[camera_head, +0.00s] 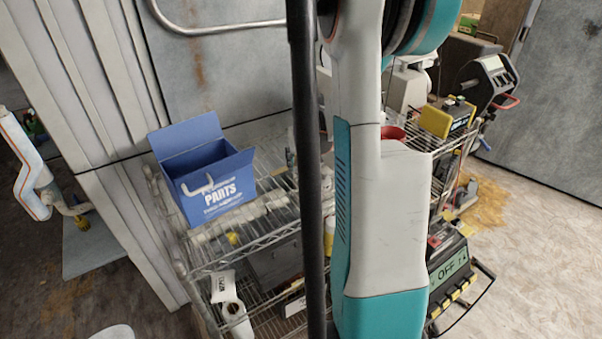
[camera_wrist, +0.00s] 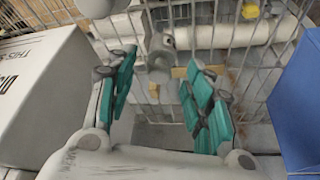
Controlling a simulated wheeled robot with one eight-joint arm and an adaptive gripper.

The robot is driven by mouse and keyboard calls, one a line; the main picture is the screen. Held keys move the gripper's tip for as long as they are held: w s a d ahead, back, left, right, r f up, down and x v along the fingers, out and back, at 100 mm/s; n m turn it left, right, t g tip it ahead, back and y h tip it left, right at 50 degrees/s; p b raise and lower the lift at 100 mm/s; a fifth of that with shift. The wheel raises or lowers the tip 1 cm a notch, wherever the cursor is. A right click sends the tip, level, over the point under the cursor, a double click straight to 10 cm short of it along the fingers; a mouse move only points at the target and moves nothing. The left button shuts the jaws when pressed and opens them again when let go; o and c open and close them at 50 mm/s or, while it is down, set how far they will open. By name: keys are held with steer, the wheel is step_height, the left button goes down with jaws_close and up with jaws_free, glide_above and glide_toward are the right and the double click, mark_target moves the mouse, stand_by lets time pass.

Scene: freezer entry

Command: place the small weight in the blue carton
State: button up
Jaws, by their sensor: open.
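The blue carton (camera_head: 216,187), marked PARTS, stands upright with its flaps open on the upper wire shelf in the head view. Its blue side (camera_wrist: 298,105) fills the right edge of the wrist view. My gripper (camera_wrist: 160,70) has its teal fingers spread apart. A small grey metallic piece (camera_wrist: 160,48), which looks like the small weight, shows beyond and between the fingertips; I cannot tell whether they touch it. In the head view my arm hides the gripper and that part of the shelf.
A white box (camera_wrist: 40,95) with black lettering stands left of my gripper in the wrist view. The wire shelf (camera_head: 240,225) carries clutter below. A corrugated wall (camera_head: 85,90) rises left of the carton. Bare floor (camera_head: 540,240) lies at right.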

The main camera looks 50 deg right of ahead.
steer(key=shift+x, duration=1.2)
jaws_close()
steer(key=shift+r, duration=0.1)
